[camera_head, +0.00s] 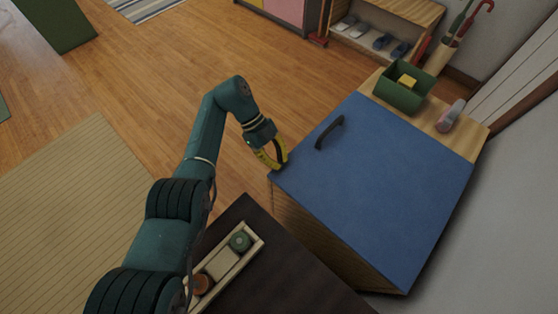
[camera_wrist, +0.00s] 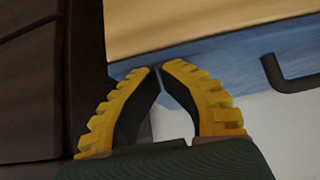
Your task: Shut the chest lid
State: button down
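The chest (camera_head: 330,243) has wooden sides and a flat blue lid (camera_head: 385,185) with a dark bar handle (camera_head: 329,131) near its far left edge. The lid lies over the chest body; I cannot tell whether a small gap is left under it. My gripper (camera_head: 279,167), with yellow ribbed fingers, is at the lid's left corner. In the wrist view my gripper (camera_wrist: 161,67) has its fingertips almost together with nothing visible between them. They are at the blue lid edge (camera_wrist: 215,57); contact is unclear. The handle (camera_wrist: 288,78) shows to their right.
A wooden ledge (camera_head: 455,141) behind the lid carries a green bin (camera_head: 402,96) with a yellow block and a greyish-pink object (camera_head: 450,117). A dark table (camera_head: 290,275) with a wooden tray (camera_head: 247,255) stands in front. Open floor lies left.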

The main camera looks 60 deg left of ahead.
jog(key=shift+s+d+f, duration=0.15)
jog(key=shift+f, duration=0.75)
jog(key=v, duration=0.8)
jog(key=shift+w+r, duration=0.25)
jog(key=shift+r, duration=0.3)
